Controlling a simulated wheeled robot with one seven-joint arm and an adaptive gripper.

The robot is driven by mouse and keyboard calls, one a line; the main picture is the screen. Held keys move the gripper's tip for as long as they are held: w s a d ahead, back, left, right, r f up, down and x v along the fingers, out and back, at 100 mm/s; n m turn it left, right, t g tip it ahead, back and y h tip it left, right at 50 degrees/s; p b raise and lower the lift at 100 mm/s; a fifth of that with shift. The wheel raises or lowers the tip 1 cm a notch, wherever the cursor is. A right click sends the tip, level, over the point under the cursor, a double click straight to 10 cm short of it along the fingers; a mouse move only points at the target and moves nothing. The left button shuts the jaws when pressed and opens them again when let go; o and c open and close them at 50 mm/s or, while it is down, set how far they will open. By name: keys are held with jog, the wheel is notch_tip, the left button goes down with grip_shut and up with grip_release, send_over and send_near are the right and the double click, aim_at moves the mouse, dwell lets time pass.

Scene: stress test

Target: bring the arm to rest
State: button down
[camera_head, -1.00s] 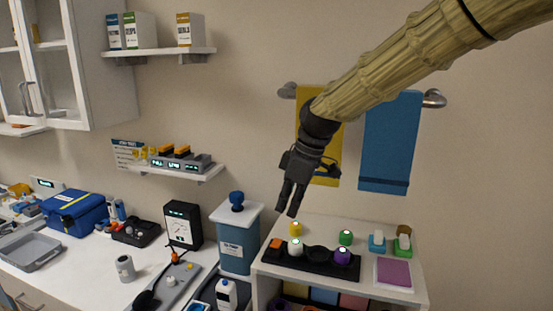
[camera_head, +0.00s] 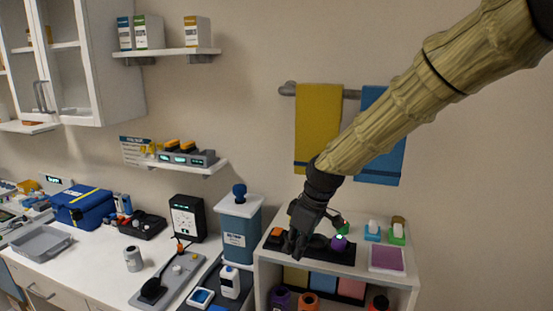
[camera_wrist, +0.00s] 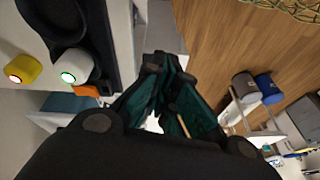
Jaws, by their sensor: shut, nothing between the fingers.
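My gripper (camera_head: 299,243) is shut and empty, pointing down in the head view. It is in front of the black holder (camera_head: 343,256) on top of the white shelf unit, and hides part of it. My arm reaches in from the upper right of the head view. In the wrist view the fingers of my gripper (camera_wrist: 165,95) come together near the middle. A white item with a lit top (camera_wrist: 77,66), a yellow one (camera_wrist: 23,69) and an orange block (camera_wrist: 86,91) lie to the left of the fingers there.
The white shelf unit (camera_head: 405,275) carries a purple item (camera_head: 338,243), a pink pad (camera_head: 387,258) and small dispensers. A blue bin (camera_head: 240,228) stands to its left. Yellow (camera_head: 317,120) and blue towels (camera_head: 378,165) hang behind my arm. The wall at right is clear.

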jog(key=s+d+f+m+b, duration=0.1)
jog(key=s+d+f+m, duration=0.3)
jog(key=f, duration=0.8)
jog(key=s+d+f+m+h, duration=0.1)
jog(key=s+d+f, duration=0.1)
jog(key=s+f, duration=0.65)
jog(key=s+d+f+m+b, duration=0.1)
jog(key=s+d+f+m, duration=0.1)
jog(key=f, duration=1.3)
jog(key=s+d+f+m, duration=0.1)
jog(key=s+d+f, duration=0.2)
jog(key=s, duration=0.5)
jog(key=s+d+f+m+h+b, duration=0.1)
jog(key=s+d+f+m, duration=0.1)
jog(key=s+f, duration=0.4)
jog(key=s+d+f+m+h, duration=0.1)
jog(key=s+d+f, duration=0.3)
jog(key=s, duration=0.6)
jog(key=shift+s+d+f+m+g+b, duration=0.3)
jog(key=shift+d+m+g+b, duration=0.1)
jog(key=shift+d+m, duration=0.25)
